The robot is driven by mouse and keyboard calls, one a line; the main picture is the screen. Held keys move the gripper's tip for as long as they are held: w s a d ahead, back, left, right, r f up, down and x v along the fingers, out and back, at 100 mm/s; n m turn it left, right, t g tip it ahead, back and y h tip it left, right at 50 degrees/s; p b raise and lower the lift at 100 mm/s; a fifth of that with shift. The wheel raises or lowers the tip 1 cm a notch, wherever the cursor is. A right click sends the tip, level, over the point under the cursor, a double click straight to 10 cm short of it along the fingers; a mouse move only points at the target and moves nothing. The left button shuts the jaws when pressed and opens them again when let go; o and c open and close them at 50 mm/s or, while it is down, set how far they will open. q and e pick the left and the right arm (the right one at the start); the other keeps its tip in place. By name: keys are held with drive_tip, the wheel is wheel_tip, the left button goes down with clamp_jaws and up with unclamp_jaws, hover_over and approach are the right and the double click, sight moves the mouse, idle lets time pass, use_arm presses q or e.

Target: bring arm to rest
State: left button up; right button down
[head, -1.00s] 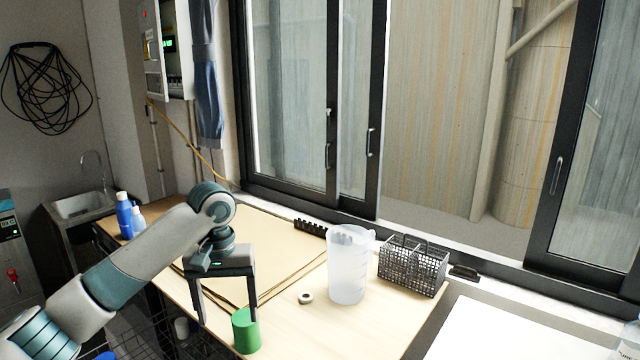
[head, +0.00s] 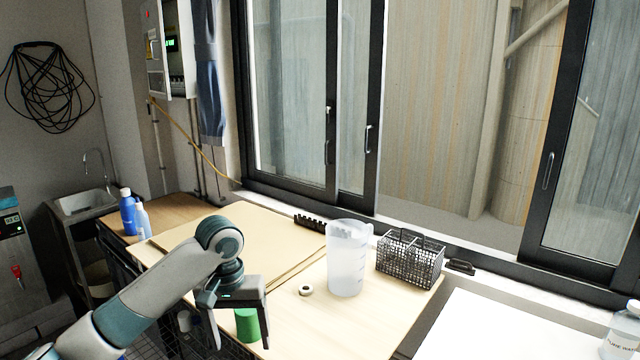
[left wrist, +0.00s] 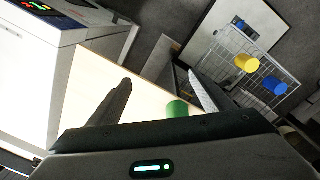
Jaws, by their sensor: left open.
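My left gripper (head: 241,338) is open and empty, fingers pointing down, at the near edge of the wooden table (head: 372,325). In the head view it partly covers a green cylinder (head: 247,325) standing near the table edge. In the left wrist view the two dark fingers (left wrist: 158,90) are spread wide, with the green cylinder (left wrist: 177,108) showing beyond them, apart from both. My right gripper is in neither view.
A translucent pitcher (head: 347,258), a white tape roll (head: 305,289) and a dark wire basket (head: 410,258) stand on the table. Blue bottles (head: 128,213) stand at the back left. A wire rack with yellow (left wrist: 247,63) and blue cylinders (left wrist: 275,86) lies below the table edge.

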use_arm(q)
drive_tip(key=s+d+f+m+t+h, duration=0.15)
drive_tip(key=s+d+f, duration=0.25)
drive_tip(key=s+f, duration=0.5)
drive_tip(key=s+d+f+m+h, duration=0.25)
drive_tip(key=s+f, duration=0.45)
drive_tip(key=f, duration=0.4)
drive_tip(key=s+a+f+n+t+y, duration=0.15)
drive_tip(key=s+a, duration=0.25)
drive_tip(key=s, duration=0.4)
drive_tip(key=s+a+f+y, duration=0.1)
drive_tip(key=s+a+f, duration=0.1)
drive_tip(key=s+a, duration=0.35)
drive_tip(key=s+a+f+y, duration=0.1)
drive_tip(key=s+a+y, duration=0.15)
drive_tip(key=s, duration=0.65)
wheel_tip(320, 180, down, 32)
drive_tip(key=s+g+b, duration=0.1)
drive_tip(key=b, duration=0.3)
drive_tip(key=s+a+f+g+b, duration=0.1)
drive_tip(key=s+a+f+b, duration=0.1)
drive_tip(key=s+f, duration=1.6)
wheel_tip(320, 180, down, 3)
drive_tip(key=shift+s+a+r+b, duration=0.15)
drive_tip(key=shift+a+b, duration=0.2)
drive_tip(key=shift+a, duration=0.4)
